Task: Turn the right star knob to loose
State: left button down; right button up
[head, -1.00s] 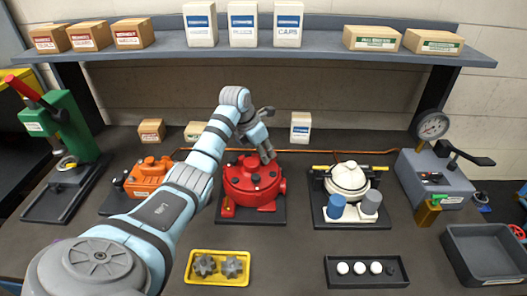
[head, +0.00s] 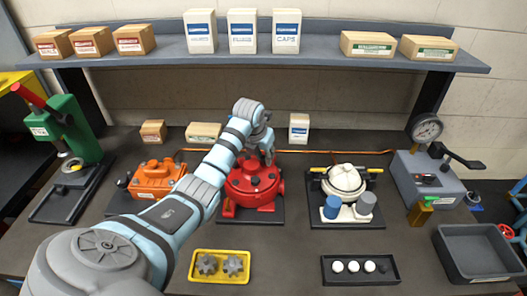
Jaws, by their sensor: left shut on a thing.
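The red motor (head: 252,190) stands on a dark base plate in the middle of the bench, with small black knobs on its top. My left gripper (head: 268,160) reaches down onto the rear right part of its top. It is shut on what seems to be the right star knob, which the fingers hide. I cannot read any loose mark at this size. My right gripper is not in view.
An orange motor (head: 157,177) is at left and a white one (head: 344,181) at right. A yellow tray (head: 219,280) with grey star-shaped parts and a black tray (head: 360,281) with white caps lie in front. A shelf (head: 330,62) with boxes runs behind.

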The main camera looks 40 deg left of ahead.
pick_arm(q)
jog(key=shift+n, duration=0.4)
jog(key=c, duration=1.4)
grip_release()
jog(key=shift+o, duration=0.2)
jog(key=shift+r, duration=0.1)
jog(key=v, duration=1.2)
jog(key=shift+d, duration=0.2)
